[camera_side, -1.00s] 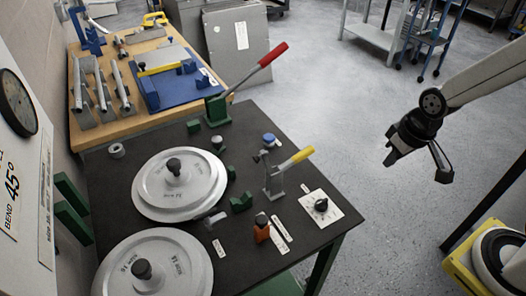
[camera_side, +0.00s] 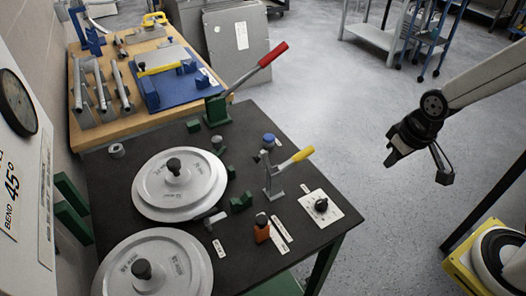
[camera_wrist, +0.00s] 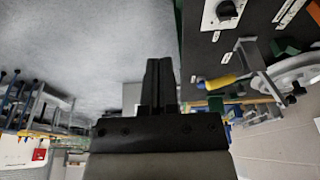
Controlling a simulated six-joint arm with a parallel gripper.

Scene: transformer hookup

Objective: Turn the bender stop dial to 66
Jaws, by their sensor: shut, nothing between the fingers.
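The bender stop dial looks to be the black round knob (camera_side: 321,205) on a white square plate (camera_side: 334,214) near the right edge of the dark bench. My gripper (camera_side: 393,157) hangs in the air to the right of the bench, well apart from the dial. In the wrist view my gripper (camera_wrist: 159,62) has its black fingers together, with nothing between them.
A yellow-handled lever (camera_side: 296,158) and an orange piece (camera_side: 262,230) stand near the dial. A red-handled lever (camera_side: 264,58) rises behind. Two large grey discs (camera_side: 150,205) lie on the bench at left. Open floor lies beneath my gripper.

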